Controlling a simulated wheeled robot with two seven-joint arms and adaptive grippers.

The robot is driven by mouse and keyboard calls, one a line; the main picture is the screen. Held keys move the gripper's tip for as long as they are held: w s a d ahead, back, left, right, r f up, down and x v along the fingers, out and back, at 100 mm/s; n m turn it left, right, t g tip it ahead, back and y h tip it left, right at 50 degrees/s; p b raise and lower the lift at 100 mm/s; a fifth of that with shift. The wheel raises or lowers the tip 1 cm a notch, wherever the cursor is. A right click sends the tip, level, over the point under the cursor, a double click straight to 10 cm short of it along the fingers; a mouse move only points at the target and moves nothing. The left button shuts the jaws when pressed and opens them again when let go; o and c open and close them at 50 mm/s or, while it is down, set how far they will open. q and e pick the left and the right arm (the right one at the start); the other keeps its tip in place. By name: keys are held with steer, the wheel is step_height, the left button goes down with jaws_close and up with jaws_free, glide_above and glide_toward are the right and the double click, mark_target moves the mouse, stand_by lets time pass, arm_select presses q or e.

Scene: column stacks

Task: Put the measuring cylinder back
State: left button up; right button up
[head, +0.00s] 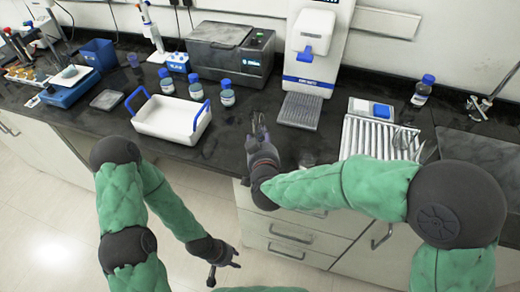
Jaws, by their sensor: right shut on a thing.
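My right gripper (258,122) is over the front of the dark bench, between the white tray and the dispenser. It is shut on a slim clear thing, which looks like the measuring cylinder; my fingers and the dark bench behind make its outline hard to see. I cannot tell whether it touches the bench. My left gripper (225,272) hangs low in front of the drawers, over the floor. Its fingers are apart and nothing shows between them.
A white tray with blue handles (172,120) is left of my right gripper. Blue-capped bottles (227,96) stand behind it. A white dispenser (311,45) stands at the back. A ribbed white tray (378,138) lies to the right. Faint clear glassware (306,159) is near the front edge.

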steer(key=f+b, duration=0.1)
steer(key=w+f+b, duration=0.1)
steer(key=f, duration=0.1)
steer(key=shift+f, duration=0.5)
steer(key=shift+s+b, duration=0.1)
steer(key=shift+b, duration=0.2)
steer(key=shift+f, duration=0.15)
steer(key=o, duration=1.4)
